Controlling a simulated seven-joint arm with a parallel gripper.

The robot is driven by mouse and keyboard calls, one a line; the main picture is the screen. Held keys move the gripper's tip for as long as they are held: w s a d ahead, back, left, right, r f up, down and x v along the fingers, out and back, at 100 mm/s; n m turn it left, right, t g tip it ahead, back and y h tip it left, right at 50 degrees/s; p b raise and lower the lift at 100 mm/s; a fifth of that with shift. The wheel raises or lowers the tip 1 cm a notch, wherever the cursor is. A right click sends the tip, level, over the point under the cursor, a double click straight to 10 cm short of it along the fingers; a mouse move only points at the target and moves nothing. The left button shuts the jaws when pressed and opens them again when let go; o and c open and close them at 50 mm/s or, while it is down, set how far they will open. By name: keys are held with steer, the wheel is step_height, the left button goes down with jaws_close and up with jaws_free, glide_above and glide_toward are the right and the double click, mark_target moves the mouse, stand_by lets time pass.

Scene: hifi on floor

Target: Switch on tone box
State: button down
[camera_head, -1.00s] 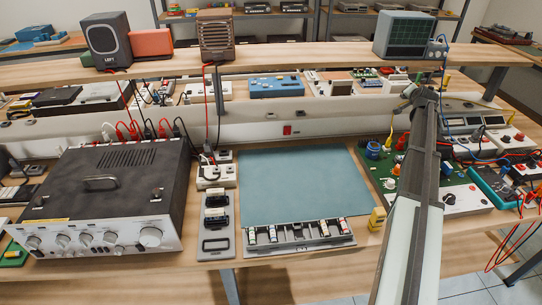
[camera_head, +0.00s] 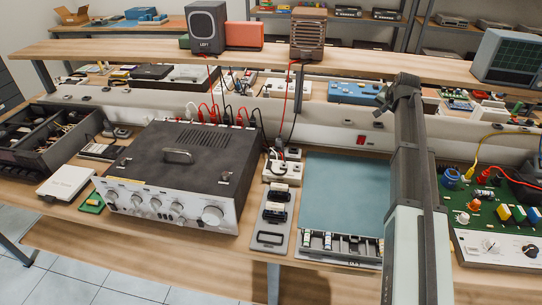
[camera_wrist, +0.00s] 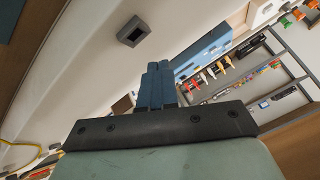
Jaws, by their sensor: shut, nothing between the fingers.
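I cannot tell for certain which device is the tone box. A small white box (camera_head: 66,181) with faint print lies at the bench's left front; the print is too small to read surely. My gripper (camera_head: 383,97) is at the far end of my raised arm, above the right part of the bench and far from that box. In the wrist view my gripper (camera_wrist: 157,82) has its two blue-grey fingers together, shut and empty. A whitish panel with a dark square socket (camera_wrist: 132,32) lies beyond the fingers.
A black amplifier (camera_head: 180,165) with silver knobs stands between the white box and a teal mat (camera_head: 345,190). An open case (camera_head: 45,135) stands at the far left. A green circuit board (camera_head: 490,215) is at the right. A raised shelf (camera_head: 270,62) carries speakers.

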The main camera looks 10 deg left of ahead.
steer(key=s+a+n+g, duration=0.2)
steer(key=s+a, duration=0.2)
steer(key=a, duration=0.7)
steer(key=s+a+n+g, duration=0.1)
steer(key=s+a, duration=0.3)
steer(key=a, duration=0.6)
step_height(320, 180, up, 3)
steer(key=n+g, duration=0.3)
steer(key=g, duration=0.1)
glide_above(270, 161)
steer(key=s, duration=0.2)
steer(key=shift+s+h, duration=0.15)
steer(key=shift+h, duration=0.15)
steer(key=f, duration=0.4)
steer(key=w+f, duration=0.1)
steer(key=f, duration=0.9)
steer(key=shift+w, duration=0.4)
steer(key=shift+f, duration=0.25)
